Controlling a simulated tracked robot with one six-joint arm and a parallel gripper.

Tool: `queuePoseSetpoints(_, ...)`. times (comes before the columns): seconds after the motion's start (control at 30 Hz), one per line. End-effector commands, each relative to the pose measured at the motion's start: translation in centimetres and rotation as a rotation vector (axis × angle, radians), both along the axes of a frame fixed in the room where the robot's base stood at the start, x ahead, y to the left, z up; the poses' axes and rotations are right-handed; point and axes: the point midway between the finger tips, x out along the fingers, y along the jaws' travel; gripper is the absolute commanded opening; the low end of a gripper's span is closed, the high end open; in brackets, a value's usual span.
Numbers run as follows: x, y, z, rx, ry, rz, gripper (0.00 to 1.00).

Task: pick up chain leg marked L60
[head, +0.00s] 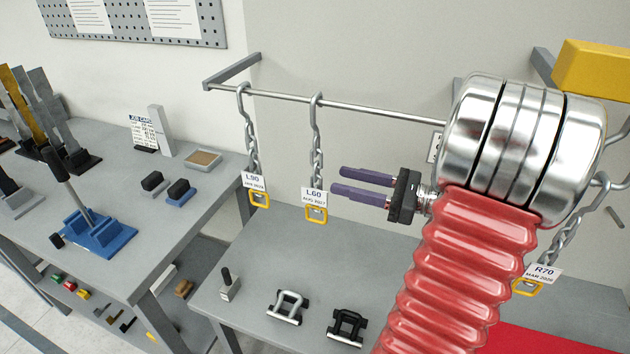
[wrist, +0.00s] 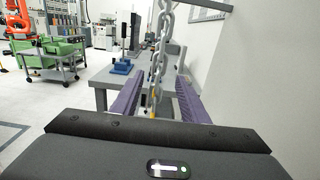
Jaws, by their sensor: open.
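The chain leg marked L60 (head: 317,145) hangs from the wall rail by its top hook, with a white tag and a yellow end link at the bottom. My gripper (head: 337,180) is open, with its two purple fingers pointing left at the lower part of this chain in the head view. In the wrist view a chain (wrist: 160,55) hangs down between the two purple fingers (wrist: 152,97), with a bit of yellow low down. Whether the fingers touch it I cannot tell. The tag is not readable in the wrist view.
Chain L90 (head: 251,140) hangs to the left on the same rail (head: 385,112). Chain R70 (head: 562,240) hangs right, partly behind my arm. Below is a grey bench (head: 245,310) with a silver shackle (head: 287,306) and a black one (head: 346,325).

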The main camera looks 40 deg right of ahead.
Motion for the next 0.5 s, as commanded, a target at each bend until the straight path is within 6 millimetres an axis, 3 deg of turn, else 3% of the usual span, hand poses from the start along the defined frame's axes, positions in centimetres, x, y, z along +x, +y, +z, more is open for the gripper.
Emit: queuePoseSetpoints(0.5,5.2,3.2,0.0,-0.001,0.001,0.003,0.41)
